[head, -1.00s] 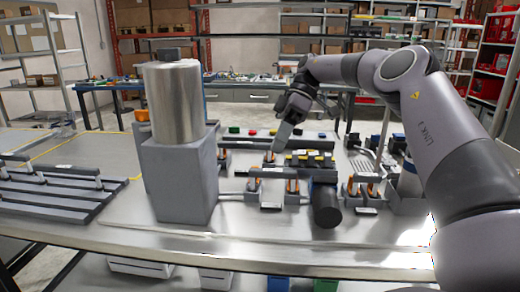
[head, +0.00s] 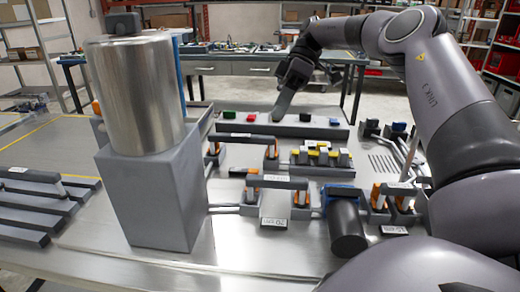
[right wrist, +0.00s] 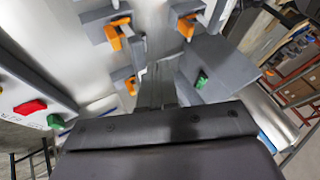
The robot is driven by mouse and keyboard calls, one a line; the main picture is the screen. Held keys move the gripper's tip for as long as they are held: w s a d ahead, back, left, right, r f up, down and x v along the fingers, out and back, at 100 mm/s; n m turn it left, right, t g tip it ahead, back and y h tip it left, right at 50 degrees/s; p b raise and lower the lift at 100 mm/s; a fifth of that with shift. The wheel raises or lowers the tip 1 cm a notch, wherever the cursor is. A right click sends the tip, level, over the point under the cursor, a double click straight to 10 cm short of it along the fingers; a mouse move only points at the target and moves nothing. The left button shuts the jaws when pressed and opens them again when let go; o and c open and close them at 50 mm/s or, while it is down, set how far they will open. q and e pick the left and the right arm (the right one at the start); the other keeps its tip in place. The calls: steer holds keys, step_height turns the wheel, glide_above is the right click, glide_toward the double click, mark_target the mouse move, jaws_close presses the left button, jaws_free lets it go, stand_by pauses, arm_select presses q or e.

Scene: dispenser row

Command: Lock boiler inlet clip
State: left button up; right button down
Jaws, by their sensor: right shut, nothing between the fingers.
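The boiler is a shiny metal cylinder (head: 133,95) on a grey block (head: 150,200) at the left in the head view. Several orange clips stand on grey blocks to its right. I cannot tell from the small labels which is the inlet clip. My right gripper (head: 279,114) is shut and empty, over the back bar of coloured buttons. In the right wrist view its fingers (right wrist: 155,92) point among orange clips (right wrist: 113,38). My left gripper is out of view.
A dark cylinder (head: 346,225) stands at the front of the clip row. Yellow-topped parts (head: 322,154) sit mid-row. A red button (head: 251,117) is on the back bar. Slotted grey rails (head: 40,205) lie at left.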

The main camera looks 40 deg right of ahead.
steer(key=shift+a, duration=0.1)
stand_by(0.3)
steer(key=x, duration=1)
steer(key=shift+s+a+b, duration=0.1)
steer(key=shift+a+b, duration=0.05)
steer(key=shift+b, duration=0.2)
steer(key=shift+s+a+r, duration=0.15)
steer(key=shift+s+a, duration=0.55)
steer(key=shift+a, duration=0.1)
steer(key=shift+s+a+p, duration=0.35)
steer(key=shift+s+a, duration=0.05)
steer(key=shift+a, duration=0.1)
steer(key=shift+s+a, duration=0.1)
